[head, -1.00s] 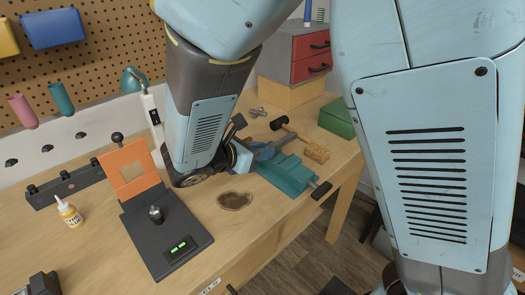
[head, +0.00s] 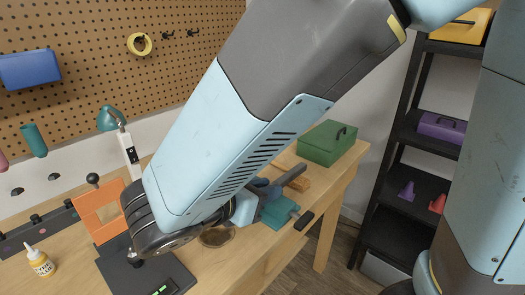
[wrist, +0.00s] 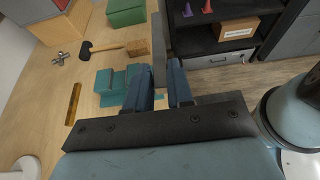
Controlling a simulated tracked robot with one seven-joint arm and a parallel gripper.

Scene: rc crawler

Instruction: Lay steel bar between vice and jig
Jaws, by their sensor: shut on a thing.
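My gripper (wrist: 160,84) has its two blue fingers shut on a grey steel bar (wrist: 161,35), which points away from me in the wrist view. In the head view the bar (head: 294,175) sticks out right of my gripper (head: 266,189), over or beside the teal vice (head: 279,212). The vice (wrist: 110,86) lies just left of the fingers in the wrist view. I cannot tell whether bar and vice touch. A dark base with an upright orange plate (head: 88,222), which looks like the jig, stands left of my arm. My arm hides part of it and of the vice.
A green toolbox (head: 327,143) stands at the bench's far end. A mallet (wrist: 106,47) and a tan block (wrist: 138,47) lie beyond the vice. A glue bottle (head: 40,262) stands at left. A dark shelf (head: 405,180) stands right of the bench, across a floor gap.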

